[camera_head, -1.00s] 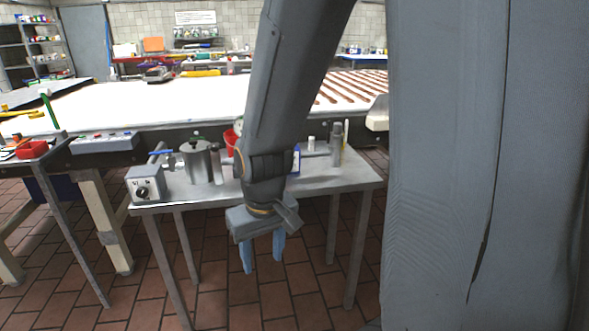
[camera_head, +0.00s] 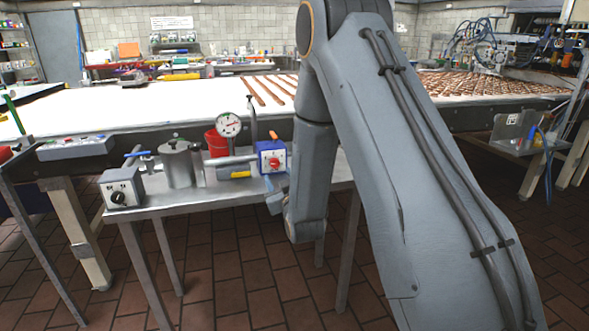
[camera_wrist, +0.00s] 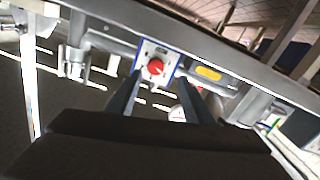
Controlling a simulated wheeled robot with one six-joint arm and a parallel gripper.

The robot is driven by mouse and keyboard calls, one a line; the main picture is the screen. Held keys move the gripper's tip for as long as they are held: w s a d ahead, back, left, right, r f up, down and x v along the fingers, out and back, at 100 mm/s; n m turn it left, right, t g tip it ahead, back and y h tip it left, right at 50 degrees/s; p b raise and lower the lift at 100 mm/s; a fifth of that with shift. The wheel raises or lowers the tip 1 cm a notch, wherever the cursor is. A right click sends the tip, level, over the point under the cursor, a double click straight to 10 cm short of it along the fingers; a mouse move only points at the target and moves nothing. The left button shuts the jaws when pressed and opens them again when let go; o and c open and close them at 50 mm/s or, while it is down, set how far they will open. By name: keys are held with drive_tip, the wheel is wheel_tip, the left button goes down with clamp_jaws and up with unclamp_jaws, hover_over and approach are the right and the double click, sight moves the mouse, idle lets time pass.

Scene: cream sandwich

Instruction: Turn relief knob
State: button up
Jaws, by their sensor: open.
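A blue-and-white box (camera_head: 266,147) with a red knob (camera_head: 274,162) on its front stands on the small metal table, just left of my arm in the head view. In the wrist view the red knob (camera_wrist: 155,67) faces the camera and lies between the fingertips in the picture. My gripper (camera_wrist: 159,80) is open, its two dark fingers apart; I cannot tell how near they are to the knob. In the head view the gripper is mostly hidden by my arm. A grey box (camera_head: 121,187) with a black knob (camera_head: 118,198) stands at the table's left end. No readable label shows which is the relief knob.
On the metal table (camera_head: 150,212) stand a metal pot (camera_head: 178,165), a dial gauge (camera_head: 229,125), a red container (camera_head: 215,143) and a horizontal pipe. A long white conveyor (camera_head: 130,112) runs behind. The tiled floor in front is clear.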

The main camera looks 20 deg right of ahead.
sight(276, 165)
drive_tip(key=shift+w+d+r+p, duration=0.1)
drive_tip(key=shift+w+d+p, duration=0.1)
drive_tip(key=shift+w, duration=1.8)
drive_tip(key=shift+w+d+p, duration=0.15)
drive_tip(key=shift+w, duration=1.8)
drive_tip(key=c, duration=1)
drive_tip(key=shift+d, duration=0.15)
drive_tip(key=shift+c, duration=0.3)
